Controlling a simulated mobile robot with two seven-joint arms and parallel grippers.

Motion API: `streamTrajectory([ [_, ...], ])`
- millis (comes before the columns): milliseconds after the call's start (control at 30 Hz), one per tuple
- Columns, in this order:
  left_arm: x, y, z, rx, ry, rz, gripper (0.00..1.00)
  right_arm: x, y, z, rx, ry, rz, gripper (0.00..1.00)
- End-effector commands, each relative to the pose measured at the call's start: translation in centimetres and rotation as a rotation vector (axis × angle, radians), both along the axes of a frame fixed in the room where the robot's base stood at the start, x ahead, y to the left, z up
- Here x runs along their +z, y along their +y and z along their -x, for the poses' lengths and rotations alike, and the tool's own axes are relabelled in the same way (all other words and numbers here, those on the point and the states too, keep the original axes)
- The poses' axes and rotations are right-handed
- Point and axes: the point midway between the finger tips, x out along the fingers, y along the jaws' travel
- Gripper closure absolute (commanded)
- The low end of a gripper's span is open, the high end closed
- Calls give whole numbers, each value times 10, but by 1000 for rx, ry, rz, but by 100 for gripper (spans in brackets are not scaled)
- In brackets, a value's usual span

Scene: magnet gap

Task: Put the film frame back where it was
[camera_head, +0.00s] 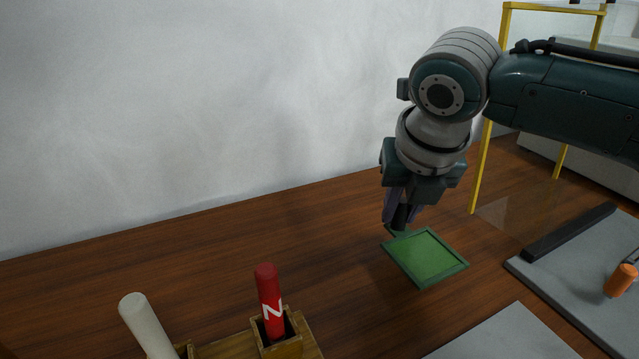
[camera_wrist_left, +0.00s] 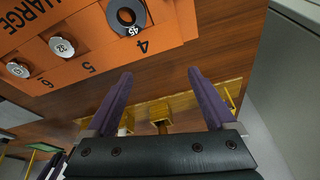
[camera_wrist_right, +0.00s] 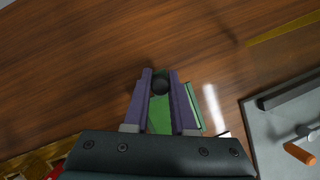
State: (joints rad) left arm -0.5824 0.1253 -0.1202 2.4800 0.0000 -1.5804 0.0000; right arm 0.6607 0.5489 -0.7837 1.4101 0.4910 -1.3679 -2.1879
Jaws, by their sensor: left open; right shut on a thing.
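The film frame (camera_head: 427,257) is a flat green square with a raised darker green rim, right of centre in the head view. My right gripper (camera_head: 400,215) points down at its far left corner and is shut on a dark round knob there. In the right wrist view the knob (camera_wrist_right: 160,84) sits between the fingertips, with the frame's green sheet (camera_wrist_right: 160,115) partly hidden behind the fingers. I cannot tell whether the frame touches the table. My left gripper (camera_wrist_left: 160,95) shows only in its wrist view, open and empty.
A red rod marked N (camera_head: 268,300) and a white rod (camera_head: 146,325) stand in wooden holders at the front. A grey board (camera_head: 590,285) with a dark bar lies at right, near a yellow frame (camera_head: 481,165). An orange panel (camera_wrist_left: 85,40) faces the left wrist camera.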

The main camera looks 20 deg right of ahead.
Motion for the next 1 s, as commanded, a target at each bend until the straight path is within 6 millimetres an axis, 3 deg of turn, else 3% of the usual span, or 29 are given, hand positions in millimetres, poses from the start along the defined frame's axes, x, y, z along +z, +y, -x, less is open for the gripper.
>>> streamTrajectory([
  [100, -9, 0, 0, 0, -1, 0, 11, -24, 0, 1, -1, 5, 1, 100],
  [200, -12, 0, 0, 0, -1, 0, 11, -36, 0, 1, 1, 3, 0, 100],
  [633, -13, -2, -1, 5, -2, 7, 11, -42, 0, 1, 1, 1, 1, 100],
  [667, -13, -2, -1, 6, -3, 9, 11, -41, 0, 1, 1, 1, 1, 74],
  [900, -12, -3, -1, 6, -3, 10, 11, -41, 0, 1, 1, 1, 1, 47],
  [1000, -12, -2, -1, 6, -3, 10, 11, -41, 0, 1, 1, 1, 1, 46],
])
